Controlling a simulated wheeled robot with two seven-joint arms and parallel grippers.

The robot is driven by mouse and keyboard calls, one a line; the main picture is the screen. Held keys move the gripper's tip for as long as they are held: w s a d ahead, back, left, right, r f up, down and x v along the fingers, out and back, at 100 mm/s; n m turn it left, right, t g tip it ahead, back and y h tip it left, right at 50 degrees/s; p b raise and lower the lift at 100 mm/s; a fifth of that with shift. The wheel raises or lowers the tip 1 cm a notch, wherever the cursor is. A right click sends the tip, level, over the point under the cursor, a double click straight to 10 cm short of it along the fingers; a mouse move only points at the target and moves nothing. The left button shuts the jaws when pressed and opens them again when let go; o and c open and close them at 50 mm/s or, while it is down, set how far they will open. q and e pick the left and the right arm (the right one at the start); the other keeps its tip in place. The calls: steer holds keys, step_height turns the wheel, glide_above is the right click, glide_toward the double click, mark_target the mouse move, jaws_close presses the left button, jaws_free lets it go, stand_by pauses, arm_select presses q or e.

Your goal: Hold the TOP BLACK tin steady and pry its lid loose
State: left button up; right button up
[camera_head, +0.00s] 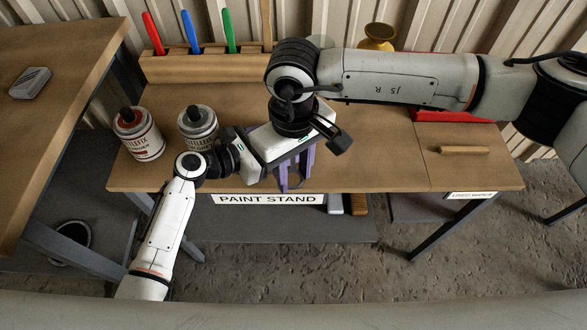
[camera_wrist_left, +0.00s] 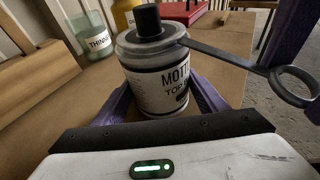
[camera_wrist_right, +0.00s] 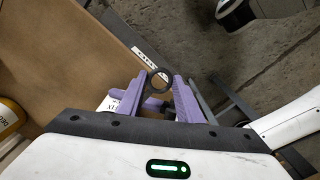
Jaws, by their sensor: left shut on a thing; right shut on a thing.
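The black-knobbed tin (camera_wrist_left: 165,88), its white label reading "MOTT" and "TOP B", stands upright on the bench in the left wrist view. My left gripper (camera_wrist_left: 160,102) is shut on its sides. A grey opener (camera_wrist_left: 225,57) lies with its flat end at the lid rim and its ring handle out to the right. I cannot tell whether the lid has lifted. My right gripper (camera_wrist_right: 158,88) is shut on the opener's handle, and the ring (camera_wrist_right: 160,79) shows between its fingers. In the head view my right gripper (camera_head: 290,172) hides the held tin.
A red-labelled tin (camera_head: 140,140) and a grey-labelled tin (camera_head: 198,128) stand on the left of the bench (camera_head: 380,165). Behind are a tool rack (camera_head: 200,68), a yellow pot (camera_head: 378,38) and a red tray (camera_head: 450,116). A wooden bar (camera_head: 464,150) lies right.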

steer(key=shift+w+f, duration=0.25)
steer(key=shift+f, duration=0.25)
stand_by(0.5)
steer(key=shift+r, duration=0.1)
steer(key=shift+r, duration=0.55)
steer(key=shift+s, duration=0.1)
steer(key=shift+s+r, duration=0.25)
steer(key=shift+s, duration=0.75)
steer(key=shift+s+r, duration=0.25)
steer(key=shift+s, duration=0.7)
steer(key=shift+r, duration=0.1)
steer(key=shift+r, duration=2.9)
